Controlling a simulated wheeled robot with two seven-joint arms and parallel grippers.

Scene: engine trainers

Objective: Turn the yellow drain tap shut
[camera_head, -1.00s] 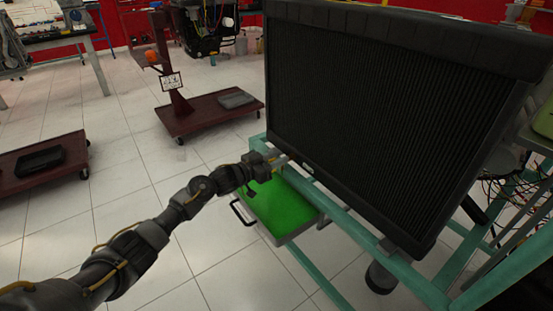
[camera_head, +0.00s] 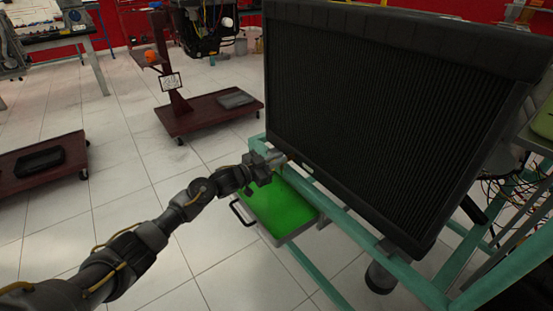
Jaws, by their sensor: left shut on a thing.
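My left gripper (camera_head: 275,160) is at the lower left corner of the big black radiator (camera_head: 370,120), just above the green tray. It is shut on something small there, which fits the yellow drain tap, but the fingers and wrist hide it. I cannot make out the tap's handle or which way it points. My left arm reaches in from the lower left. My right gripper is not in view.
The radiator stands on a teal frame (camera_head: 335,213). A green tray (camera_head: 283,208) with a black handle sits below the gripper. Dark red wheeled stands (camera_head: 210,114) are at the left and back. White floor tiles lie clear between them.

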